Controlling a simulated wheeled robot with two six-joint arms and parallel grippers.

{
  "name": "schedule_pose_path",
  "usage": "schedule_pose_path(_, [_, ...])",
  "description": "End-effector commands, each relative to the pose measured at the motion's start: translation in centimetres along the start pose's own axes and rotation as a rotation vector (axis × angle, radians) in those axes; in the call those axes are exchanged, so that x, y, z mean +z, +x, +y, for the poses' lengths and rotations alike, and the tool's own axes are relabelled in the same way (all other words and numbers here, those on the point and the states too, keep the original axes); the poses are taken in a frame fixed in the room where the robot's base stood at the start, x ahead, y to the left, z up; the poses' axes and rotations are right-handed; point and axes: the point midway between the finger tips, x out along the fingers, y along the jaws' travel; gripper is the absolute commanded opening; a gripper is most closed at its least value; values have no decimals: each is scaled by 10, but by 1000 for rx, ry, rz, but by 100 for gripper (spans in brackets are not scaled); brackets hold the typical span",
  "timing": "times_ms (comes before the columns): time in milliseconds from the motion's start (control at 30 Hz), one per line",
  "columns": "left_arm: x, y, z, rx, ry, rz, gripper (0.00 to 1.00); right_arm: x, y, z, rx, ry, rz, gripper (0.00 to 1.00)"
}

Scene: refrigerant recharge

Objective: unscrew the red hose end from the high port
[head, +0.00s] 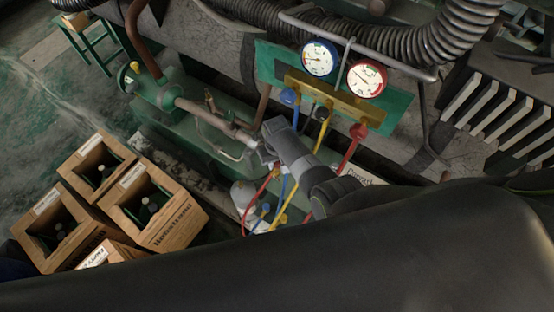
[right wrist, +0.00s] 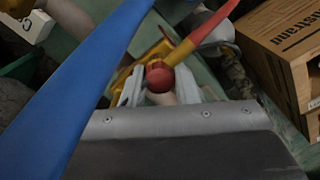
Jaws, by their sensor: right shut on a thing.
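The red hose end (right wrist: 160,76) sits between the fingers of my right gripper (right wrist: 158,90) in the right wrist view, with a brass-yellow fitting beside it. My right gripper (head: 262,151) is shut on this hose end, at the pipework in the middle of the head view. The red hose (right wrist: 210,32) runs up and right from the end. In the head view the red hose (head: 262,191) shows below the gripper. The high port is hidden behind the hose end and gripper, so I cannot tell how far the threads are engaged. My left gripper is not in view.
The gauge manifold (head: 335,98) with a blue gauge (head: 319,58) and a red gauge (head: 366,78) stands behind. A blue hose (right wrist: 85,85) crosses close to the right wrist camera. Wooden crates (head: 178,222) stand at lower left. A white cylinder (head: 242,195) is below the gripper.

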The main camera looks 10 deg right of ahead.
Motion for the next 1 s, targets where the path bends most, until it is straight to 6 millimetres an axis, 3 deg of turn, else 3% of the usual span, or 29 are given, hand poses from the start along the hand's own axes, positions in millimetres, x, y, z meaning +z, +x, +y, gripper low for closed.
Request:
schedule_pose_path(367, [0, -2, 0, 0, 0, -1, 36, -1, -1, -1, -2, -38, 3, 6])
schedule_pose_path(533, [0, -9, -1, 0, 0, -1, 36, -1, -2, -1, -2, -194, 2, 6])
schedule_pose_path(767, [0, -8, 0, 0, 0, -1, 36, -1, -1, -1, -1, -191, 2, 6])
schedule_pose_path(1000, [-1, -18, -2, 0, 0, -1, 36, 0, -12, 0, 0, -190, 2, 6])
